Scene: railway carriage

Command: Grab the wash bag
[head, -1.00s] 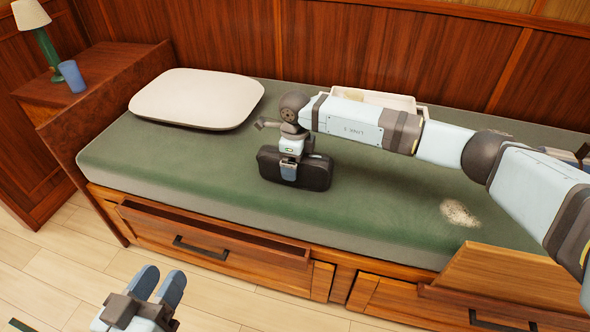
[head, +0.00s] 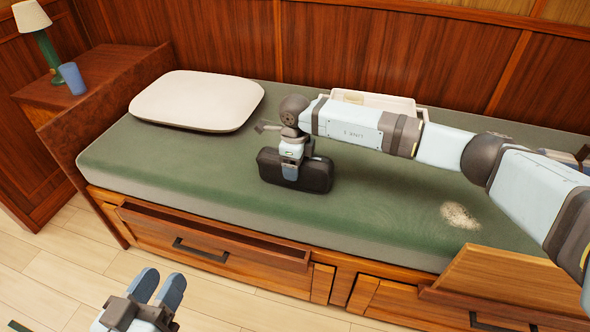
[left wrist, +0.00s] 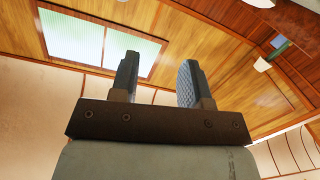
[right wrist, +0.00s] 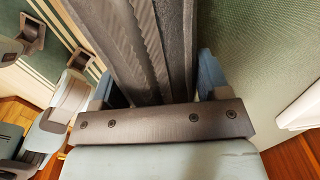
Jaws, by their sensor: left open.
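The wash bag (head: 316,174) is a dark, boxy bag standing on the green bunk mattress. In the right wrist view the bag (right wrist: 150,45) lies between the two fingers (right wrist: 158,85) and nearly fills the gap. Whether the fingers press on it cannot be told. My left gripper (head: 157,286) is open and empty, low in front of the bunk. The left wrist view shows its fingers (left wrist: 160,85) apart, pointing towards the ceiling.
A white pillow (head: 195,100) lies left of the bag on the mattress (head: 215,180). A pale tray (head: 375,99) sits behind my right arm. A stain (head: 459,215) marks the mattress at right. A drawer (head: 215,238) sits under the bunk. A lamp (head: 47,45) and blue cup (head: 72,78) stand at left.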

